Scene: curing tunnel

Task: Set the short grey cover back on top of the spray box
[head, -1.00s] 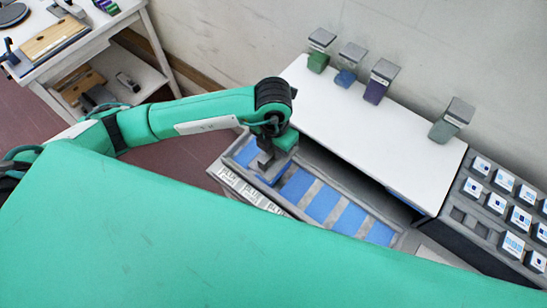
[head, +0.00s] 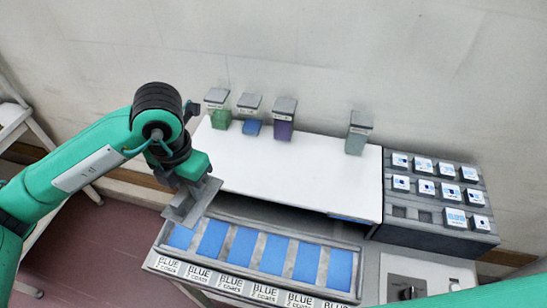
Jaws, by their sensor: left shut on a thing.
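My left gripper (head: 188,188) is shut on a flat grey plate (head: 204,199), which looks like the short grey cover. It holds the plate tilted above the left end of a long tray (head: 355,250) of blue panels. The gripper's own links hide part of its fingertips. A long white-topped box (head: 290,175) stands behind the tray and is open in front; I cannot tell for sure that it is the spray box. The plate is left of the box's front left corner, and I cannot tell whether they touch. My right gripper is not in view.
Green (head: 220,119), blue (head: 252,128), purple (head: 284,128) and grey-green (head: 357,143) containers with grey tops stand along the back of the white top. A dark rack (head: 430,234) of white-faced cubes stands at right. The white top's front is clear.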

